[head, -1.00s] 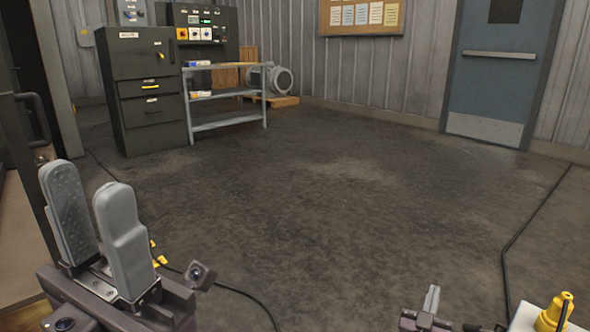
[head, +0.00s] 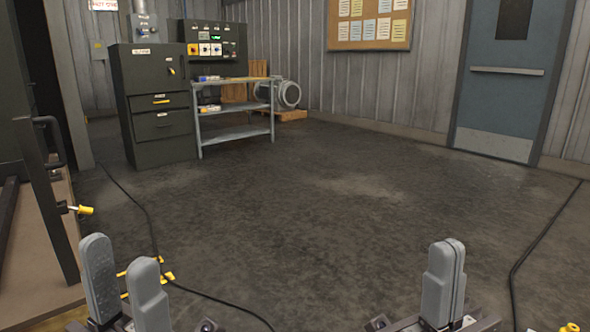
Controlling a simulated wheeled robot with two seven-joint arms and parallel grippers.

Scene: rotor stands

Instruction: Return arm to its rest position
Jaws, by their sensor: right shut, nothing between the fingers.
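My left gripper (head: 124,283) is at the lower left of the head view, its two grey fingers upright and apart. Nothing shows between them. My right gripper (head: 443,283) is at the lower right of the centre, fingers upright and pressed together, holding nothing. Neither gripper visibly touches anything.
A dark frame with a handle (head: 50,140) and a yellow-tipped pin (head: 85,210) stands at the left. Dark cabinets (head: 155,105), a metal shelf (head: 235,112) and a motor (head: 283,93) are at the back. Cables (head: 545,235) lie on the floor. The middle floor (head: 310,200) is clear.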

